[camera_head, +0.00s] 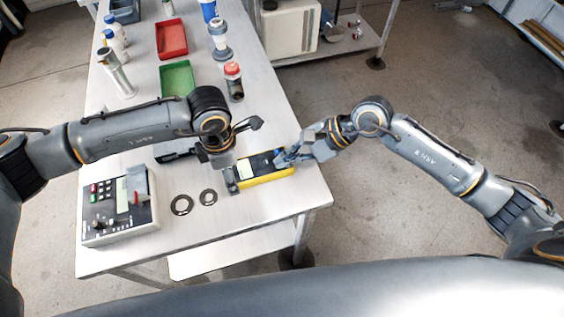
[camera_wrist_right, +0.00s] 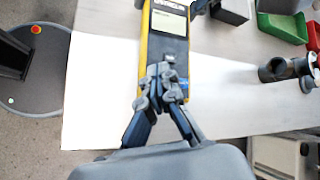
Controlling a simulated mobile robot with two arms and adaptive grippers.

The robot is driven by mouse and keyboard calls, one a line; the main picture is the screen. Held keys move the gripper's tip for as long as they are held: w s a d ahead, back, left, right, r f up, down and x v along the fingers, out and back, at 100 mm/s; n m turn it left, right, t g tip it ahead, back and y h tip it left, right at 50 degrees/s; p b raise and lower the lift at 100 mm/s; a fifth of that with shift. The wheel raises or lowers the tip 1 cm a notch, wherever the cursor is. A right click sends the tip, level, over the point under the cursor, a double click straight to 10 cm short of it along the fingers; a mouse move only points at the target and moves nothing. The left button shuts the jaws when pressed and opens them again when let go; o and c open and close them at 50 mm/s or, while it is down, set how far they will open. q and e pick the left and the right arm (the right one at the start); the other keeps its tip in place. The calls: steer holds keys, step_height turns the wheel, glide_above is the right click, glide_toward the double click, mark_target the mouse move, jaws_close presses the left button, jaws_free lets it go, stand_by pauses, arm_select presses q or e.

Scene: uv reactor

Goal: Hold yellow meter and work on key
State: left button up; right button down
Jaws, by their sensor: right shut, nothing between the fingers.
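The yellow meter (camera_head: 268,181) lies on the metal table near its right edge, with a dark face and yellow sides. In the right wrist view the meter (camera_wrist_right: 144,50) shows its pale screen at the top. My right gripper (camera_head: 283,160) is shut and empty, with its fingertips over the meter's keypad. In the wrist view its fingertips (camera_wrist_right: 161,78) cover part of the keys, and whether they touch is unclear. My left gripper (camera_head: 222,160) is at the meter's left end. Its fingers are partly hidden, so its grip is unclear.
A white control box (camera_head: 120,208) stands at the table's front left. Two dark rings (camera_head: 181,205) lie between it and the meter. A green tray (camera_head: 177,79), a red tray (camera_head: 171,38) and several bottles stand farther back. Bare table lies in front of the meter.

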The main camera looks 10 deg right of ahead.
steer(key=shift+r, duration=0.75)
steer(key=shift+r, duration=0.1)
steer(key=shift+r, duration=2.4)
arm_select(q)
steer(key=o, duration=1.4)
steer(key=shift+o, duration=0.2)
